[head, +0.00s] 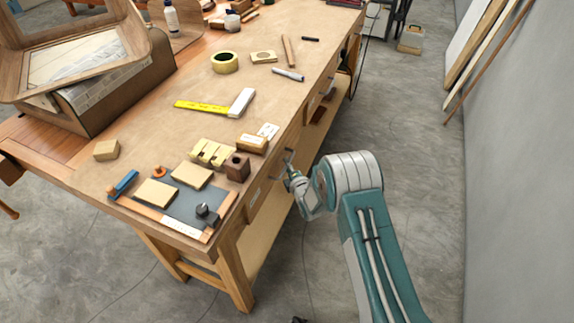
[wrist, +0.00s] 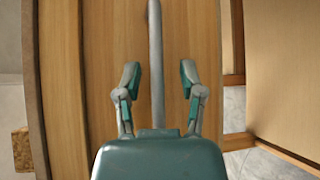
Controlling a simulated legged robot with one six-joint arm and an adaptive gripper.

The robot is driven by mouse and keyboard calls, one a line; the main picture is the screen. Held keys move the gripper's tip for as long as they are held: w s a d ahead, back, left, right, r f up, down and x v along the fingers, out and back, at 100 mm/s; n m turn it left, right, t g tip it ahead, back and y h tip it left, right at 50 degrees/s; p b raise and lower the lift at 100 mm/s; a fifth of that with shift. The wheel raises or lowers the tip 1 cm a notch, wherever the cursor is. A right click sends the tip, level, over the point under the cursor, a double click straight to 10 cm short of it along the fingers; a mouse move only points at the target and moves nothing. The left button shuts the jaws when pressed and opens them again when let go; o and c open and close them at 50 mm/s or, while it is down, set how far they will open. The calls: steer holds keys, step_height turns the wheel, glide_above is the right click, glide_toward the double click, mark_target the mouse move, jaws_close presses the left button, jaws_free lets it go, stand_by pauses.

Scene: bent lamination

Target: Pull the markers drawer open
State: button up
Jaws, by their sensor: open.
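A wooden drawer front (wrist: 100,70) fills the middle of the wrist view, and it also shows on the bench's right side in the head view (head: 268,193). I cannot read any label that marks it as the markers drawer. A grey metal bar handle (wrist: 157,50) runs along the front. My gripper (wrist: 160,70) is open, with one finger on each side of the bar and visible gaps between. In the head view my gripper (head: 288,166) is close to the drawer front. The lower end of the bar is hidden behind my gripper's body.
A lower shelf (head: 262,232) lies under the drawers. Clear concrete floor (head: 395,130) lies between the bench and the grey wall (head: 520,170).

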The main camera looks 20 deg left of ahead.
steer(key=shift+w+a, duration=0.35)
steer(key=shift+w, duration=0.05)
jaws_close()
steer(key=shift+f, duration=0.1)
steer(key=shift+d, duration=0.1)
steer(key=s+d, duration=0.2)
steer(key=d, duration=2.3)
steer(key=shift+s+d+f, duration=0.15)
steer(key=shift+d, duration=0.15)
